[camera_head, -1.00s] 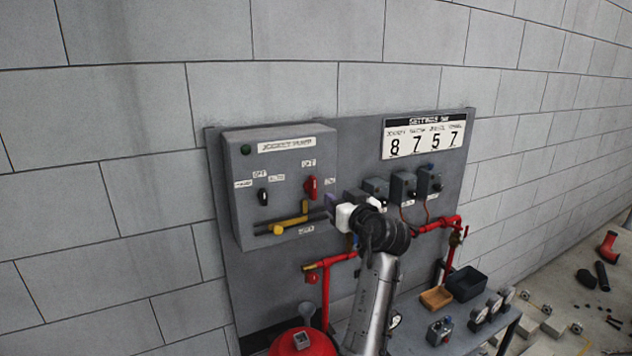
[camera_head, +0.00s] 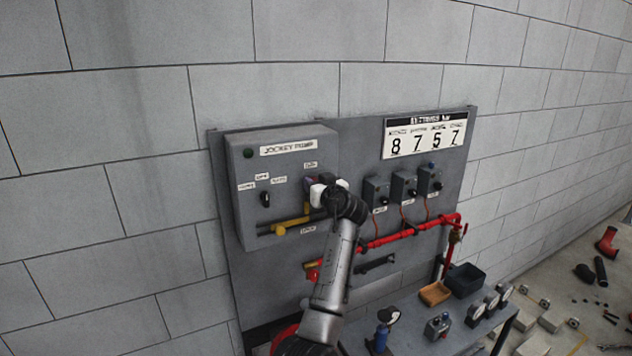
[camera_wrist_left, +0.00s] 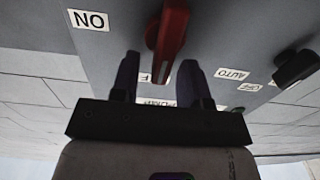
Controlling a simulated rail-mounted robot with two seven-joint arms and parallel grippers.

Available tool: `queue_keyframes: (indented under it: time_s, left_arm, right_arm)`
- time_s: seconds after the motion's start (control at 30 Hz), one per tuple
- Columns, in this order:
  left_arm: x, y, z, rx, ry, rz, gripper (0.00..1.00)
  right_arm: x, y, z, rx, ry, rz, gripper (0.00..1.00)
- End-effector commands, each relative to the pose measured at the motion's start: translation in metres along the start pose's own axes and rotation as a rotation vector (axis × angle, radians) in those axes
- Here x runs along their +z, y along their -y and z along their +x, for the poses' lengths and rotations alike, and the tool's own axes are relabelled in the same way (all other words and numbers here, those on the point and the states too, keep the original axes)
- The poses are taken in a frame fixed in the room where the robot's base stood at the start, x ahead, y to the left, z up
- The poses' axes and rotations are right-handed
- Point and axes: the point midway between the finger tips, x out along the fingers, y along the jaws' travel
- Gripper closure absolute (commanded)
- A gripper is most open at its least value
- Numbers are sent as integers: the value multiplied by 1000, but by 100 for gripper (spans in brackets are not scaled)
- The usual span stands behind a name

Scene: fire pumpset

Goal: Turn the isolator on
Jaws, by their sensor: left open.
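The isolator's red handle (camera_wrist_left: 172,35) shows in the left wrist view, where the picture is upside down. Its lower end points towards a partly hidden label showing an F, and an ON label (camera_wrist_left: 89,20) sits to its left. My left gripper (camera_wrist_left: 160,62) is open, with one finger on each side of the handle's lower end. I cannot tell whether the fingers touch it. In the head view my left gripper (camera_head: 316,192) is at the right part of the grey jockey pump box (camera_head: 245,215) and hides the handle. My right gripper is not in view.
A black selector knob (camera_head: 265,200) sits left of the gripper, and a yellow lever (camera_head: 293,225) below it. Several small grey switch boxes (camera_head: 404,186) stand to the right above red pipework (camera_head: 405,236). A bench (camera_head: 405,325) with small parts is lower right.

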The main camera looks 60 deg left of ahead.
Motion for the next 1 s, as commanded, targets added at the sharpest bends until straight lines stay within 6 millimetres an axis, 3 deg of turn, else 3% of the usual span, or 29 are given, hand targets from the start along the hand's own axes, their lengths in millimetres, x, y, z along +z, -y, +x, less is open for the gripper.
queue_keyframes:
  time_s: [0.3, 0.67, 1.0]
  left_arm:
    - [0, 0, 2, 0, 0, 0, 58]
    - [0, 0, 1, 0, 1, 0, 91]
    - [1, -1, 1, 0, 1, 36, 92]
  right_arm:
    - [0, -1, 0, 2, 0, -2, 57]
    - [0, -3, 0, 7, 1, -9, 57]
    - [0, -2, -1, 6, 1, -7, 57]
